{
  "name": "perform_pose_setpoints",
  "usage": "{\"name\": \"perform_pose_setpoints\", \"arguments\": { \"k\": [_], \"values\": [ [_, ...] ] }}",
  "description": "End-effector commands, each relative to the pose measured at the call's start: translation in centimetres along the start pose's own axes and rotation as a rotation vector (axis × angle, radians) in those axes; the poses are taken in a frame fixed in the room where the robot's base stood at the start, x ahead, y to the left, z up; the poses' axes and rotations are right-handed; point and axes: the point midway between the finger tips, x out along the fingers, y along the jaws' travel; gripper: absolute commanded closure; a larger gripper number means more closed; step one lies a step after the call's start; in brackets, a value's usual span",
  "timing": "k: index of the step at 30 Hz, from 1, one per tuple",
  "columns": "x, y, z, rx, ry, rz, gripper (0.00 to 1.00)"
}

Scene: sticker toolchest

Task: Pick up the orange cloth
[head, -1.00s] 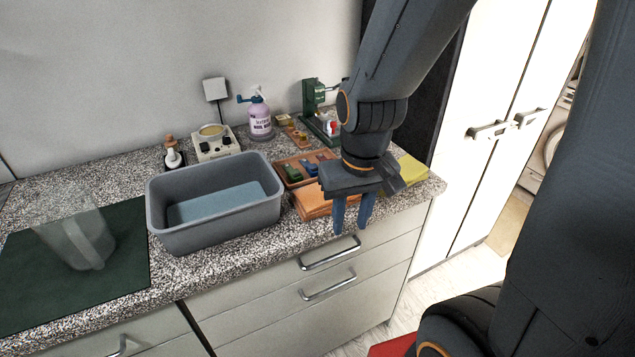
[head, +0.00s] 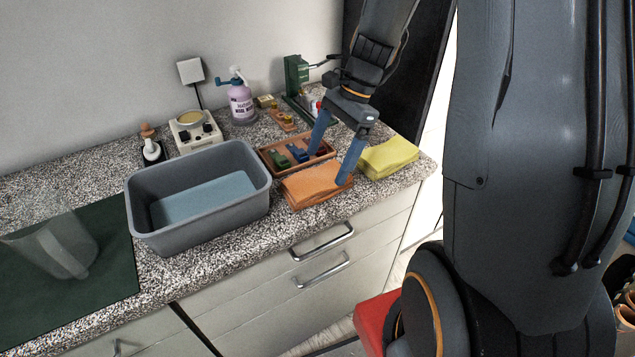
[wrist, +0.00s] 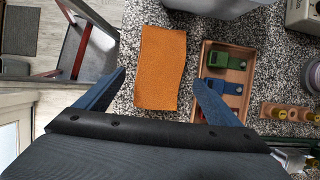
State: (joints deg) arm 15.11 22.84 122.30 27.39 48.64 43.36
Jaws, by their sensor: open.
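The orange cloth (head: 316,186) lies folded flat on the speckled counter, right of the grey basin and in front of the wooden tray. It also shows in the wrist view (wrist: 161,68), lying between and a little beyond my fingertips. My gripper (head: 330,166) is open and empty. In the head view one blue finger is over the tray side and the other overlaps the cloth's right end. In the wrist view the fingers (wrist: 158,82) stand on either side of the cloth's width. I cannot tell how far the fingertips are above the counter.
The grey basin (head: 262,196) stands left of the cloth. The wooden tray (head: 265,156) with green and blue items lies behind it. A yellow cloth (head: 389,157) lies to the right. A purple spray bottle (head: 241,103) and a green stand (head: 297,76) are further back.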

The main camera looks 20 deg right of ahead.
Motion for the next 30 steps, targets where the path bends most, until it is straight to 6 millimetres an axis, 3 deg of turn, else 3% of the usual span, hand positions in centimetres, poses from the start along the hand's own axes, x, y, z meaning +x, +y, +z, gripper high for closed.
{"name": "perform_pose_setpoints", "arguments": {
  "k": [11, 20, 23, 28, 30],
  "values": [
    [4.5, 0.3, 0.5, -0.002, 0.000, 0.003, 0.12],
    [5.1, 0.2, 0.5, -0.004, 0.002, 0.000, 0.12],
    [5.1, 0.2, 0.4, -0.004, 0.002, 0.000, 0.24],
    [5.1, 0.2, 0.4, -0.004, 0.002, 0.000, 0.53],
    [5.1, 0.2, 0.4, -0.004, 0.002, 0.000, 0.57]
  ]
}}
